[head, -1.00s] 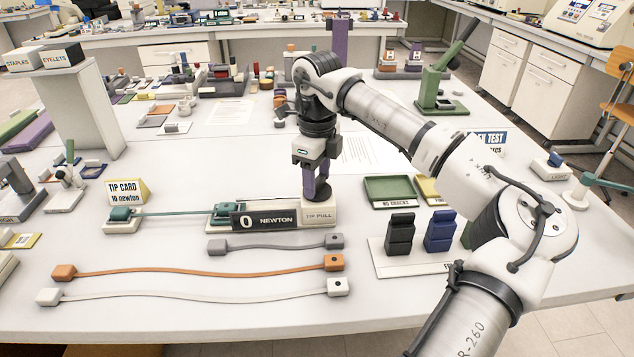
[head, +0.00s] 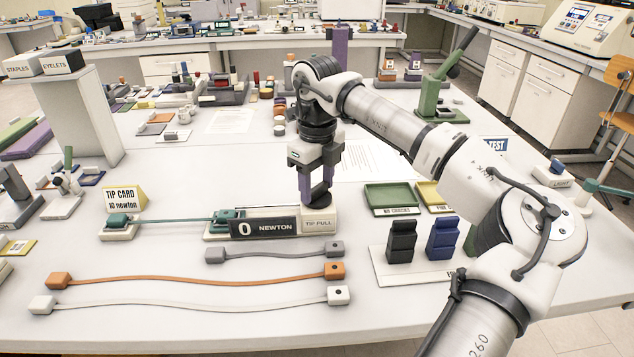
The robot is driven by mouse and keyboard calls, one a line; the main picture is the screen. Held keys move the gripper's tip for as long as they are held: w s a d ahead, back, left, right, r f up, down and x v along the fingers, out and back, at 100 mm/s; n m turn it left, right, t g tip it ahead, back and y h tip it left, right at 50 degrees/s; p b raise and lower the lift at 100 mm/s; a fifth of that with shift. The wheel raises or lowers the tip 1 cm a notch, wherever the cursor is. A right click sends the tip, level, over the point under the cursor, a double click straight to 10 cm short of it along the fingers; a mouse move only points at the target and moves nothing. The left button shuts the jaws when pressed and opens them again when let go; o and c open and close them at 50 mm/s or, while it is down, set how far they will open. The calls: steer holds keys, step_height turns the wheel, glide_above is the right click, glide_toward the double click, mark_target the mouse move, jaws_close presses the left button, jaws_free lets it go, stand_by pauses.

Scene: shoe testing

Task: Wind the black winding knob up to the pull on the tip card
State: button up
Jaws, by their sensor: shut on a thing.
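The tip pull tester (head: 318,223) is a pale block near the middle of the table. Its dark display (head: 265,228) reads 0 NEWTON. A green lace runs taut from a green clamp (head: 118,222) on the left to a green clamp (head: 226,215) on the tester. The yellow tip card (head: 123,198) reads "10 newton". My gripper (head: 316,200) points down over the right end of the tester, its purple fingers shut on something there.
Grey, orange (head: 195,279) and white laces lie in front of the tester. Black (head: 401,241) and blue (head: 442,238) blocks stand on a white board at right. Green (head: 388,195) and yellow trays lie behind them. A green lever press (head: 445,85) stands farther back.

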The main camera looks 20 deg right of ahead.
mark_target(318, 187)
steer(key=o, duration=1)
step_height(318, 187, up, 14)
steer(key=shift+f+b, duration=0.1)
steer(key=shift+b, duration=0.45)
steer(key=shift+s, duration=0.1)
